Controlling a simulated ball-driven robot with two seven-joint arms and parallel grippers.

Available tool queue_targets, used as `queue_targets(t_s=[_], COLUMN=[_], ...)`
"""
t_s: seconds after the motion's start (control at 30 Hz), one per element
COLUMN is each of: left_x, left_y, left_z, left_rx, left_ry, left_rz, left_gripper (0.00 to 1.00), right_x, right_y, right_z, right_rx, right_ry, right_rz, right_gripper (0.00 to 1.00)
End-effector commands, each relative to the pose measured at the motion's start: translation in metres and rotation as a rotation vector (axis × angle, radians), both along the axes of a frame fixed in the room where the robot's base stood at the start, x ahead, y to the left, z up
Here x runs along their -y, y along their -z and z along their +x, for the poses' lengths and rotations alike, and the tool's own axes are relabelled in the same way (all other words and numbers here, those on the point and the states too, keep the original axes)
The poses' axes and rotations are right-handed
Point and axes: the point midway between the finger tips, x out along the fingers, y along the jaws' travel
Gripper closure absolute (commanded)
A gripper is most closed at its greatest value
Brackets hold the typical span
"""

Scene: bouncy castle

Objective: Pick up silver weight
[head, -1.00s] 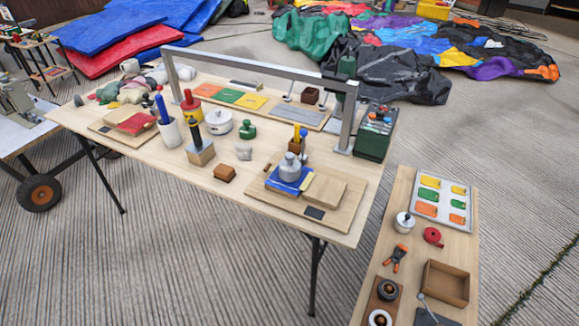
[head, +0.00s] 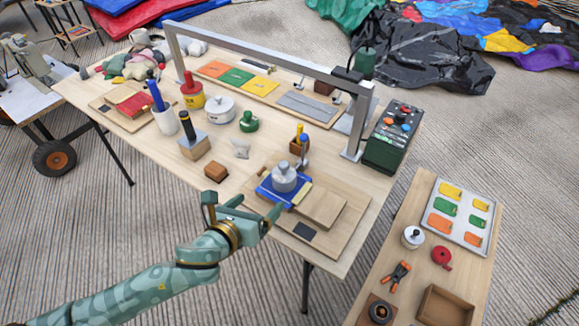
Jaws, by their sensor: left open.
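The silver weight (head: 285,177) is a rounded grey metal piece with a knob on top. It stands upright on a blue plate (head: 266,191), on a wooden board (head: 345,226) near the table's front right. My left gripper (head: 257,211) is open and empty, just in front and to the left of the weight, its fingers pointing toward the blue plate. A gap seems to remain between fingers and weight; whether a fingertip touches the plate I cannot tell. My right gripper is not in view.
A metal frame (head: 270,60) spans the table (head: 130,130). A wooden block (head: 216,171), a block with a black handle (head: 194,148) and a small wooden holder (head: 297,147) stand close by. A green control box (head: 390,150) is at the right edge. A side table (head: 412,205) stands right.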

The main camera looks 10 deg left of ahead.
Motion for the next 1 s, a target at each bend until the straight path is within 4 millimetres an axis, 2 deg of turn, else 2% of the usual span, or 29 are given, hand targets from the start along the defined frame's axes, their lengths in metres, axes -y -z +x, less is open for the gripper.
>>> queue_targets(t_s=[0.1,0.27,0.63,0.87,1.0], left_x=[-0.004,-0.004,0.015,0.02,0.027], left_y=[0.0,0.005,0.04,0.046,0.059], left_z=[0.001,0.008,0.083,0.103,0.119], left_rx=[0.034,0.05,0.049,0.05,0.047], left_ry=[0.035,0.06,0.061,0.061,0.061], left_rz=[0.141,0.219,0.218,0.217,0.215], left_gripper=[0.13,0.13,0.13,0.13,0.13], right_x=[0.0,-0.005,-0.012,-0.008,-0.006], right_y=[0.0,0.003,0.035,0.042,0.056], right_z=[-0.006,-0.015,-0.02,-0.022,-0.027], right_rx=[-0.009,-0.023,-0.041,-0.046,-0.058], right_ry=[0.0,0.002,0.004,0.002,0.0], right_rz=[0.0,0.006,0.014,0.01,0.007], right_gripper=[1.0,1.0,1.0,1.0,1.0])
